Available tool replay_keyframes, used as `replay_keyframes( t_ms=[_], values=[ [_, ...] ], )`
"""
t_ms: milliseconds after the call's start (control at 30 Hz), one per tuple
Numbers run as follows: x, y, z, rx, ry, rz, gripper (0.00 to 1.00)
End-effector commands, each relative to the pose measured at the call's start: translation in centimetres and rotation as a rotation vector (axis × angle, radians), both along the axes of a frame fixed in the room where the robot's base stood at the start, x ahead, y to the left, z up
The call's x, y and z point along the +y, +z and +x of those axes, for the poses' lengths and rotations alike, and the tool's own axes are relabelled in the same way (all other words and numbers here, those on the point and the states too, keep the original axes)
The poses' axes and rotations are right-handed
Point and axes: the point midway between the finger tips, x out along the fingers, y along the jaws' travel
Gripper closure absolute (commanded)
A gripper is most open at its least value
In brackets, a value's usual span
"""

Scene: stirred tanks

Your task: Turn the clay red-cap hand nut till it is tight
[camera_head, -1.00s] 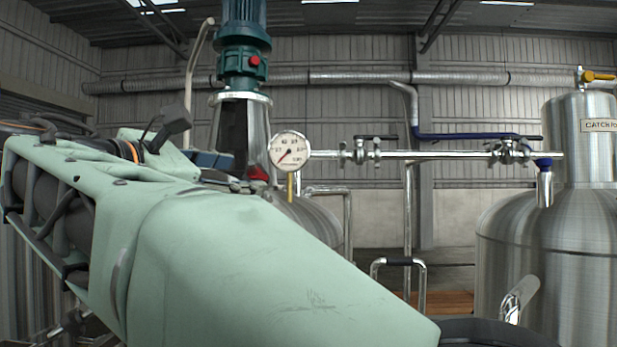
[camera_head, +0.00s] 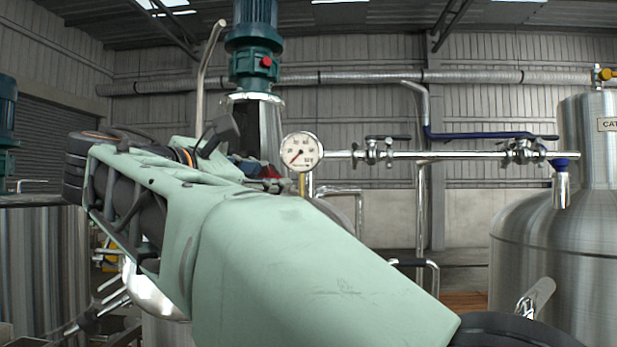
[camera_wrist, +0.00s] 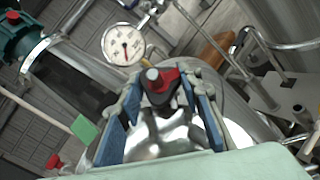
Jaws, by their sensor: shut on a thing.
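The hand nut (camera_wrist: 166,76) shows in the wrist view as a dark, lobed piece with a red top and a grey stud end in its middle. It sits above the shiny domed lid of a steel tank. My gripper (camera_wrist: 159,91) has its blue-padded fingers on both sides of the nut and is shut on it. In the head view my gripper (camera_head: 256,168) is small and partly behind my pale green arm. A red patch (camera_head: 270,171) shows beside the fingers there. The nut's underside and seat are hidden.
A round pressure gauge (camera_head: 302,151) stands close to the right of my gripper. A steel pipe (camera_head: 440,155) with valves runs right to a large tank (camera_head: 560,235). A green motor (camera_head: 252,55) rises behind. Another red-topped piece (camera_wrist: 54,161) is low left in the wrist view.

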Motion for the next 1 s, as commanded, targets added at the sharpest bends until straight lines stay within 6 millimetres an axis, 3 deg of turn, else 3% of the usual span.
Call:
replay_keyframes(
  t_ms=[100, 467, 1000],
  values=[
    [0.00, 0.01, -0.01, 0.000, 0.000, 0.000, 0.92],
    [0.09, 0.73, 0.09, -0.001, -0.074, 0.119, 0.92],
    [0.03, 0.03, 0.03, -0.008, -0.149, 0.236, 0.92]
  ],
)
